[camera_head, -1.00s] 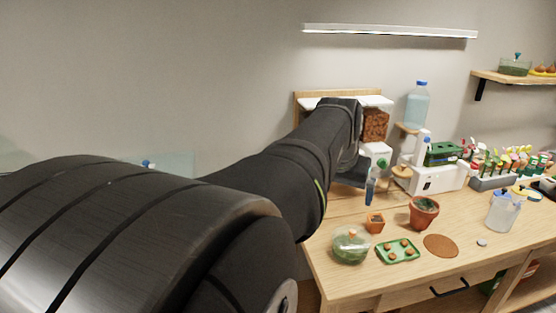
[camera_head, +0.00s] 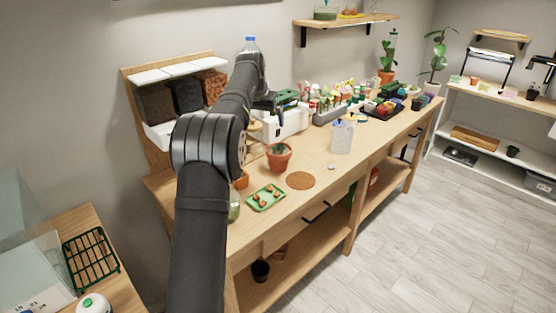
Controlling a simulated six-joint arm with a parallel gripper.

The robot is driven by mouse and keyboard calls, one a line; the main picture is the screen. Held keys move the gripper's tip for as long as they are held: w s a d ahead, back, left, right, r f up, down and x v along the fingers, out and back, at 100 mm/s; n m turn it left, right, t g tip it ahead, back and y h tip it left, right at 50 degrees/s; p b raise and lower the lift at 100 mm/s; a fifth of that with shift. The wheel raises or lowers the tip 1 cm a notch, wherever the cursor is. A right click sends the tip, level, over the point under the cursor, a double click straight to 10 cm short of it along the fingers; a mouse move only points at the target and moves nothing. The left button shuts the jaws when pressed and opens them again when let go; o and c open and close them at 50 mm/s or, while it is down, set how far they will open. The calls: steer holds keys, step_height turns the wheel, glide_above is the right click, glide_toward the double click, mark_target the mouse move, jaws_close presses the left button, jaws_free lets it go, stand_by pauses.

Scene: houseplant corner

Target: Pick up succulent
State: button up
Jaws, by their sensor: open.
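A small green plant that looks like the succulent (camera_head: 279,149) sits in a round terracotta pot. The pot stands upright on the long wooden workbench (camera_head: 335,173), left of its middle. My gripper (camera_head: 266,104) is small and dark in this view, at the end of my raised arm. It is open and apart from the plant, above and behind it in the picture. Its fingertips are hard to make out against the clutter behind.
A green tray (camera_head: 266,197) with small pots and a brown round mat (camera_head: 300,180) lie in front of the plant. A smaller orange pot (camera_head: 242,180) is partly behind my arm. A clear jug (camera_head: 342,137) stands to the right. Soil bins stand at the left.

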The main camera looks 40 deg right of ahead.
steer(key=d+f, duration=0.2)
steer(key=d, duration=0.1)
glide_above(279, 152)
steer(key=a, duration=0.2)
steer(key=shift+m, duration=0.3)
steer(key=f, duration=0.7)
steer(key=s+f, duration=0.1)
steer(key=f, duration=0.3)
steer(key=shift+d+f, duration=0.1)
steer(key=shift+a+x, duration=0.2)
steer(key=shift+x, duration=2.8)
steer(key=shift+f, duration=0.1)
steer(key=c, duration=1)
steer(key=shift+c, duration=0.2)
